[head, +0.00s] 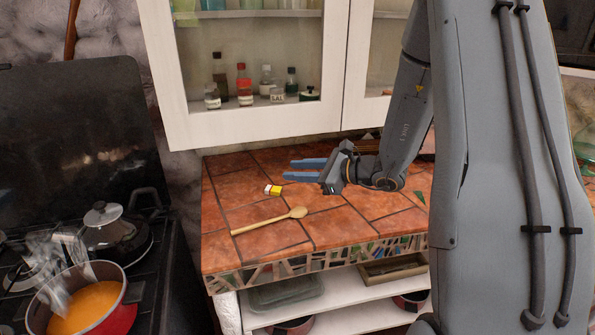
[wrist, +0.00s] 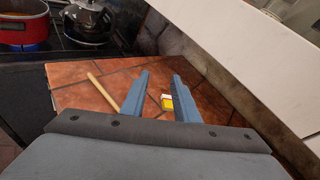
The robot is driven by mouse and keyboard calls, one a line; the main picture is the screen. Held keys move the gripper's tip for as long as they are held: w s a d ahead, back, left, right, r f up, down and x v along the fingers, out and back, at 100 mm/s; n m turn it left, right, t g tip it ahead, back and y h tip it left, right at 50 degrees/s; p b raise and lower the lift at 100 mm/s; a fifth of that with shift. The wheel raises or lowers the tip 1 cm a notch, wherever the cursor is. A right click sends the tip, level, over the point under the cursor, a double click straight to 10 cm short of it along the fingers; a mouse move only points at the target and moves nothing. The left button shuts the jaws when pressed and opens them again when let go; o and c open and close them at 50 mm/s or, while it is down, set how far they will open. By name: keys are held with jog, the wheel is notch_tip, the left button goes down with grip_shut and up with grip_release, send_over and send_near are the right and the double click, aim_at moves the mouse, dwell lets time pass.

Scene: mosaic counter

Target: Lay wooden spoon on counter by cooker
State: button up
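The wooden spoon (head: 270,220) lies flat on the tiled counter (head: 340,228), its bowl to the right and its handle toward the left edge near the cooker. In the wrist view the spoon's handle (wrist: 102,92) shows left of the fingers. My gripper (head: 304,170) is above the counter, behind the spoon and apart from it. Its two blue fingers stand apart with nothing held between them; the wrist view also shows the open gripper (wrist: 162,82). The cooker (head: 160,262) stands left of the counter.
A small yellow and white box (head: 273,190) lies on the counter behind the spoon, near my fingers. A red pot of steaming orange soup (head: 90,305) and a dark kettle (head: 112,232) stand on the cooker. A white glass-fronted cabinet (head: 235,125) hangs above the counter.

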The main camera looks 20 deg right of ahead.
jog(key=b+v, duration=0.4)
jog(key=v, duration=0.8)
jog(key=s+a+f+n+g, duration=0.6)
jog(key=s+a, duration=0.1)
jog(key=a, duration=0.2)
jog(key=s+f+n+g+h, duration=0.3)
jog(key=s+f+n+h, duration=0.2)
jog(key=n, duration=1.2)
jog(key=s+h, duration=0.3)
jog(key=h, duration=0.2)
jog(key=shift+s+n, duration=0.25)
jog(key=shift+n, duration=0.15)
jog(key=shift+a, duration=0.1)
jog(key=shift+f+b, duration=0.35)
